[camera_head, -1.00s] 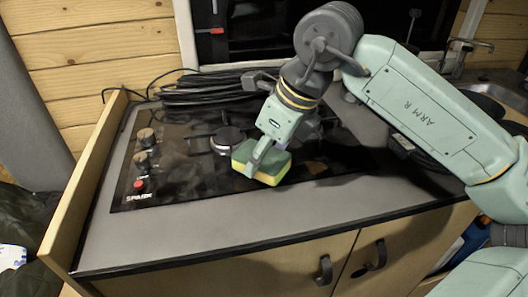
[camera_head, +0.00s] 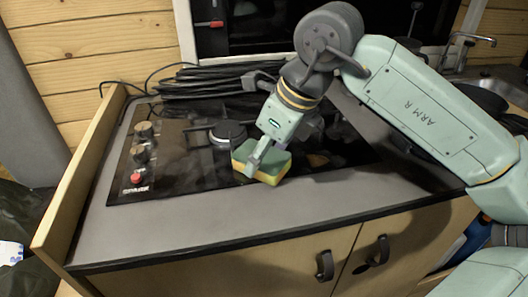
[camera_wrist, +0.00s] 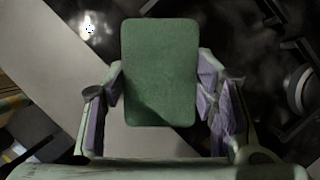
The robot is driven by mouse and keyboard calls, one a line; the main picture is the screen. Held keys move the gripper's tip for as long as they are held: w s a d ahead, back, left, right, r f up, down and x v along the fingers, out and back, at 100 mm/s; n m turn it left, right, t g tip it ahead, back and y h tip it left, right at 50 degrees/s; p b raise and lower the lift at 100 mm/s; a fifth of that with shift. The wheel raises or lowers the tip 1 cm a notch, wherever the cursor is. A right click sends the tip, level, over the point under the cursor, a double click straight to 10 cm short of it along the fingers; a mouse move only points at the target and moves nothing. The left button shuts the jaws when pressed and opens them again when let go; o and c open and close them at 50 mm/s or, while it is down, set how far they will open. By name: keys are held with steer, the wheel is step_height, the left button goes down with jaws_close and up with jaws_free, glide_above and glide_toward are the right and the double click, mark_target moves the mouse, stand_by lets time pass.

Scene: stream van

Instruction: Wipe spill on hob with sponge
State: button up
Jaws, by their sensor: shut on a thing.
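My gripper (camera_head: 263,166) is shut on the sponge (camera_head: 279,168), which has a green top and a yellow lower layer. In the wrist view the sponge's green face (camera_wrist: 160,65) shows between the two fingers of my gripper (camera_wrist: 161,95). The sponge is at the front middle of the black glass hob (camera_head: 185,178), close to its front edge. I cannot tell whether its underside touches the glass. A dull brownish patch (camera_head: 318,160) shows on the glass just right of the sponge; I cannot tell whether it is the spill or a reflection.
A burner (camera_head: 229,133) stands behind and left of the sponge. Knobs (camera_head: 140,153) and a red button (camera_head: 136,178) line the hob's left side. Coiled black cable (camera_head: 205,85) lies along the back. A wooden side panel (camera_head: 80,175) bounds the left. The grey front counter strip (camera_head: 180,228) is clear.

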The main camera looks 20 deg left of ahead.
mark_target(284, 152)
steer(key=shift+w+d+f+b, duration=0.1)
steer(key=shift+w+d+b, duration=0.1)
steer(key=shift+w+d, duration=0.65)
steer(key=shift+w+d+r+b, duration=0.15)
steer(key=shift+w+d, duration=0.3)
steer(key=shift+d, duration=0.65)
steer(key=shift+w+d+f+b, duration=0.2)
steer(key=shift+w+d, duration=0.45)
steer(key=shift+d, duration=0.35)
steer(key=shift+w+d, duration=0.8)
steer(key=shift+d, duration=0.35)
steer(key=shift+w+d, duration=0.8)
steer(key=shift+d, duration=0.35)
steer(key=shift+w+d+r, duration=0.25)
steer(key=shift+d+r, duration=0.05)
steer(key=shift+d, duration=0.15)
